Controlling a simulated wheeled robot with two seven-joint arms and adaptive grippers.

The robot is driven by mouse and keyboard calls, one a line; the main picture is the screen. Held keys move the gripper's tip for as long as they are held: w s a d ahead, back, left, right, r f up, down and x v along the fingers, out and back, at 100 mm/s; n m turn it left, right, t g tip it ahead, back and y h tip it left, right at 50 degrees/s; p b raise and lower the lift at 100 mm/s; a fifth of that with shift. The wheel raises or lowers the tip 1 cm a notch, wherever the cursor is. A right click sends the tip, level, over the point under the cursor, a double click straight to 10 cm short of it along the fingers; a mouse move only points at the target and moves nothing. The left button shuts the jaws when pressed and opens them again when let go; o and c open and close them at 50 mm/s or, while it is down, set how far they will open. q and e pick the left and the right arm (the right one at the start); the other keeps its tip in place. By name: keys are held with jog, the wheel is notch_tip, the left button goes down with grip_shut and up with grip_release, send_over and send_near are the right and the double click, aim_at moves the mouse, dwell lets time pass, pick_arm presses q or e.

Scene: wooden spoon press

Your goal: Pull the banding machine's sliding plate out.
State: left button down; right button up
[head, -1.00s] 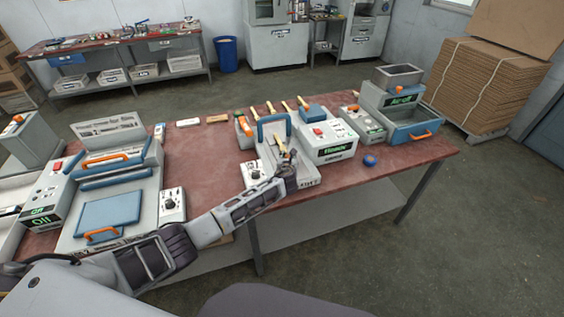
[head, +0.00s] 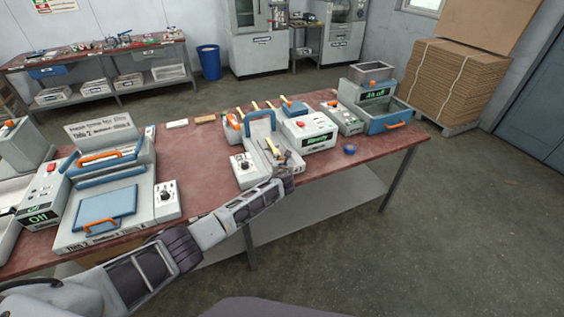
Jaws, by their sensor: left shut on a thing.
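The banding machine (head: 249,173) stands in the middle of the table, light grey with a blue arch handle (head: 261,116). My left gripper (head: 282,160) is at its front right, low over the bed and close to the table's front edge. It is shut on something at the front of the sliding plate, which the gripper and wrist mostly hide. A small orange part (head: 274,149) shows just behind the fingers. How far out the plate is, I cannot tell. My right gripper is not in view.
A control box (head: 307,133) with a green display reading "Ready" stands right of the machine. A dial box (head: 243,166) is at its left, and a blue roll (head: 349,149) lies farther right. A large press (head: 108,210) fills the left end. Red tabletop (head: 195,155) between is clear.

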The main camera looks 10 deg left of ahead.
pick_arm(q)
jog(key=shift+s+d+f, duration=0.1)
jog(key=shift+d+f, duration=0.1)
jog(key=c, duration=1.5)
grip_release()
jog(key=o, duration=0.3)
jog(key=shift+s+r, duration=0.15)
jog(key=shift+r, duration=0.05)
jog(key=shift+v, duration=5.95)
